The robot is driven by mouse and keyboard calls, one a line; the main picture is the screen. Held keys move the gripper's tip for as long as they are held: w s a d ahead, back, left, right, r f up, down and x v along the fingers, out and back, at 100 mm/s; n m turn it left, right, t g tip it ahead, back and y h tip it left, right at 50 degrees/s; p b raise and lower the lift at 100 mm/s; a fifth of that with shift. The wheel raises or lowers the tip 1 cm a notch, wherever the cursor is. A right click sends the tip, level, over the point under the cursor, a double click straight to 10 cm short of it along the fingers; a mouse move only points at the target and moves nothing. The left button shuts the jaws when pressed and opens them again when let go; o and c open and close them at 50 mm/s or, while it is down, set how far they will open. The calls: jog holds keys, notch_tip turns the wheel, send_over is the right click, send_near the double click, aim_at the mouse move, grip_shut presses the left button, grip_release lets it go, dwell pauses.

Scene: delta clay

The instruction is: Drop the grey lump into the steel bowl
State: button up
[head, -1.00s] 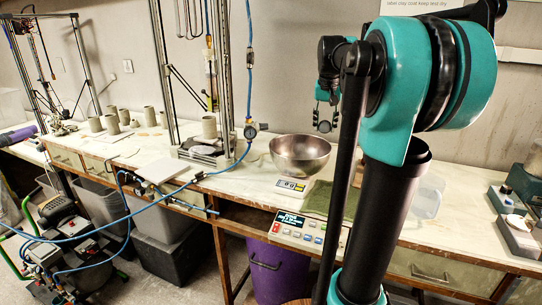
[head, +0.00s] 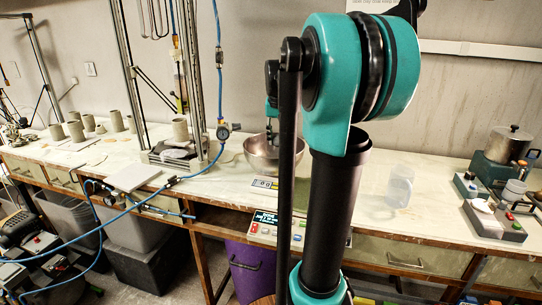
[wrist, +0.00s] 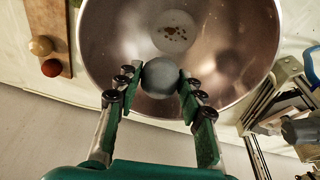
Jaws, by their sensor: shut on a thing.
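The steel bowl (head: 256,156) stands on the bench in the head view, partly hidden behind my arm. In the wrist view the bowl (wrist: 105,45) fills the top middle, with a pale round patch with brown specks at its bottom. My gripper (wrist: 160,82) is shut on the grey lump (wrist: 161,76), a smooth round ball held between the two fingertips. In the wrist view the lump overlaps the bowl's inside near the lower rim; its height above the bowl is hard to tell. In the head view only part of my gripper (head: 271,128) shows, over the bowl; the lump is not discernible there.
A wooden board (wrist: 48,20) with an ochre ball (wrist: 41,45) and a red ball (wrist: 51,67) lies left of the bowl in the wrist view. A clear container (head: 398,187) stands to the right; a metal-framed rig (head: 219,60) stands left.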

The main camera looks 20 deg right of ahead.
jog(key=shift+f, duration=0.1)
jog(key=o, duration=1.3)
jog(key=shift+c, duration=0.2)
jog(key=v, duration=1.2)
